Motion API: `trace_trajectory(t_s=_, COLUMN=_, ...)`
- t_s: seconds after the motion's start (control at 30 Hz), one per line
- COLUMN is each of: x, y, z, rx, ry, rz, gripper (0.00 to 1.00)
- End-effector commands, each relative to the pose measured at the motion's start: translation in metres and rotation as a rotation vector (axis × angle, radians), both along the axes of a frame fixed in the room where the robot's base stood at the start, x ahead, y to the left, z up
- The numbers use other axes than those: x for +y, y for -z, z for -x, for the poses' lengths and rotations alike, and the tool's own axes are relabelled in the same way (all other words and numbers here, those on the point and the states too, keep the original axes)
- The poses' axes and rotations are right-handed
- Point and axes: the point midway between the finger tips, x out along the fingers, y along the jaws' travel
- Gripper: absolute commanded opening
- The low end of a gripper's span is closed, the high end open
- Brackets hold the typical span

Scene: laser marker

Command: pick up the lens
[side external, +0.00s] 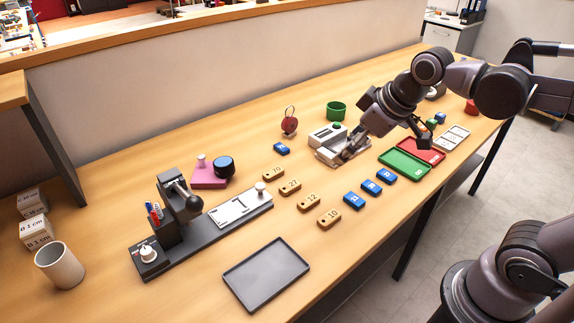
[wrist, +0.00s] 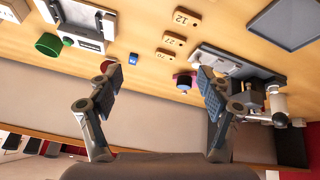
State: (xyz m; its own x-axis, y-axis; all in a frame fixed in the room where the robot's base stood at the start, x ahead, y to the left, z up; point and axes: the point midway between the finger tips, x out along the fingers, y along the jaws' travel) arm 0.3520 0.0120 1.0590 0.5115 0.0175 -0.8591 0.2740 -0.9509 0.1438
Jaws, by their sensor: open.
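A short dark cylinder with a blue-grey top, which looks like the lens (side external: 224,167), stands at the right end of a pink block (side external: 208,177) on the table. My gripper (side external: 388,145) is above the table at the right, near a white device, well away from the lens. In the wrist view my gripper (wrist: 160,84) has its fingers wide apart with nothing between them.
A black marking machine (side external: 172,205) with a white plate stands left of centre. Wooden number tags (side external: 290,186), blue blocks (side external: 370,186), a grey tray (side external: 266,274), a green cylinder (side external: 336,111) and a green tray (side external: 404,165) lie around. A low wall (side external: 150,100) borders the back.

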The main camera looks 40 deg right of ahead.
Motion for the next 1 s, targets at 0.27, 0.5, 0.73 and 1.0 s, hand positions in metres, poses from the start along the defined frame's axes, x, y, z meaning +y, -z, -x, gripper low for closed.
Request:
trace_trajectory(t_s=0.27, x=0.022, y=-0.042, z=-0.073, rx=0.098, ry=-0.364, rz=0.173, gripper=0.79)
trace_trajectory(t_s=0.5, x=0.045, y=-0.056, z=-0.134, rx=0.172, ry=-0.693, rz=0.3, gripper=0.79)
trace_trajectory(t_s=0.73, x=0.071, y=-0.052, z=-0.188, rx=0.232, ry=-1.02, rz=0.401, gripper=0.79)
trace_trajectory(t_s=1.0, x=0.105, y=-0.027, z=-0.239, rx=0.286, ry=-1.414, rz=0.49, gripper=0.79)
